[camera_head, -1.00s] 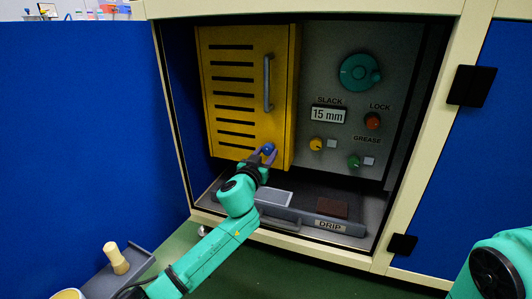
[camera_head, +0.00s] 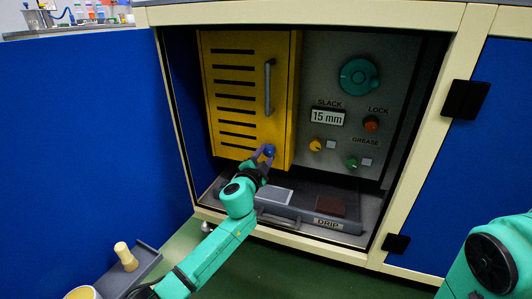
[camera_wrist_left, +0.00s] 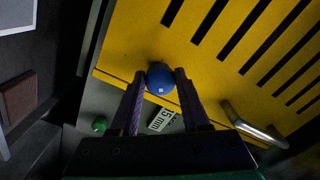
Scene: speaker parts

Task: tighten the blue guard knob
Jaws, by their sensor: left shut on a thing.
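The blue guard knob (camera_head: 270,150) sits at the lower right corner of the yellow slotted guard (camera_head: 232,120), which looks shut. My left gripper (camera_head: 263,157) is at the knob, with a finger on each side of it. In the left wrist view the blue knob (camera_wrist_left: 160,79) lies between the two fingertips of my left gripper (camera_wrist_left: 160,84), which is shut on it. The yellow guard also shows in the left wrist view (camera_wrist_left: 205,62). My right arm (camera_head: 490,265) shows at the lower right, but its gripper is out of view.
Right of the guard are a teal dial (camera_head: 359,77), a 15 mm display (camera_head: 327,117), a red lock knob (camera_head: 371,124), a yellow knob (camera_head: 316,145) and a green knob (camera_head: 352,163). A drip tray (camera_head: 300,220) lies below. The cabinet's cream frame (camera_head: 425,130) borders the opening.

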